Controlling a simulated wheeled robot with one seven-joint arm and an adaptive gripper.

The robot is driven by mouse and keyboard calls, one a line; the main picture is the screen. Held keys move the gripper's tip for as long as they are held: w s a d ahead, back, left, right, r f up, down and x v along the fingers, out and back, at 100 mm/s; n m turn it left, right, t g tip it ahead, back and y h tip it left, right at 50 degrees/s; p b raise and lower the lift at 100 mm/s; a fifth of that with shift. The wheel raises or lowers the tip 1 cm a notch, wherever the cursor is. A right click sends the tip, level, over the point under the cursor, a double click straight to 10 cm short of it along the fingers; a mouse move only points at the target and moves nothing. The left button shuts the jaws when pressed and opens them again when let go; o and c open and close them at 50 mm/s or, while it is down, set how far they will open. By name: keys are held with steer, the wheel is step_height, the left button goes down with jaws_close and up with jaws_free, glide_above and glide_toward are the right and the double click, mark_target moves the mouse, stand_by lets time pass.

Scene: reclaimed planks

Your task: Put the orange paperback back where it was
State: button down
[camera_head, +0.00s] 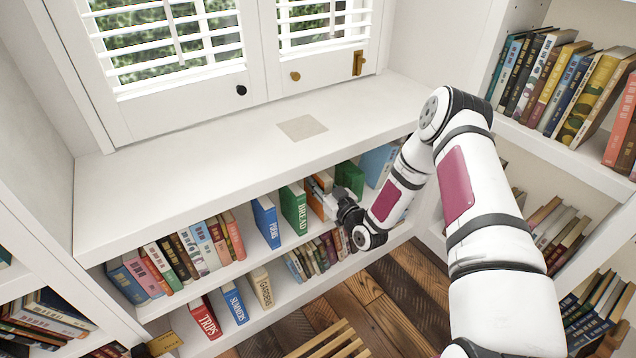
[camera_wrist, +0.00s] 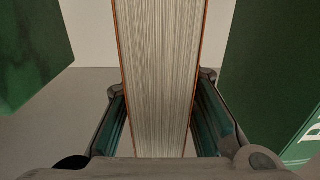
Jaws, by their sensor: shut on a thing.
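The orange paperback (camera_head: 318,190) is in the middle shelf row under the window, between the green BREAD book (camera_head: 294,208) on its left and another green book (camera_head: 349,178) on its right. My gripper (camera_head: 333,206) reaches into this row and is shut on it. In the wrist view the orange paperback (camera_wrist: 158,70) stands upright between my two fingers, pale page edges facing me and thin orange covers at both sides. Gaps separate it from the green books at left (camera_wrist: 30,50) and right (camera_wrist: 270,80). I cannot tell whether its bottom touches the shelf.
A blue POEMS book (camera_head: 266,221) stands left of BREAD, and a light blue book (camera_head: 377,163) stands at the right of the row. The lower shelf holds several books, including TRIPS (camera_head: 205,318). The wide window ledge (camera_head: 220,150) above is mostly clear, with one grey square patch (camera_head: 302,128).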

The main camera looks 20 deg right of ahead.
steer(key=c, duration=1.8)
jaws_free()
steer(key=shift+f, duration=0.2)
steer(key=o, duration=0.5)
steer(key=shift+r, duration=0.1)
steer(key=shift+r, duration=0.2)
steer(key=p+v, duration=0.2)
steer(key=v, duration=1)
steer(key=shift+p, duration=0.35)
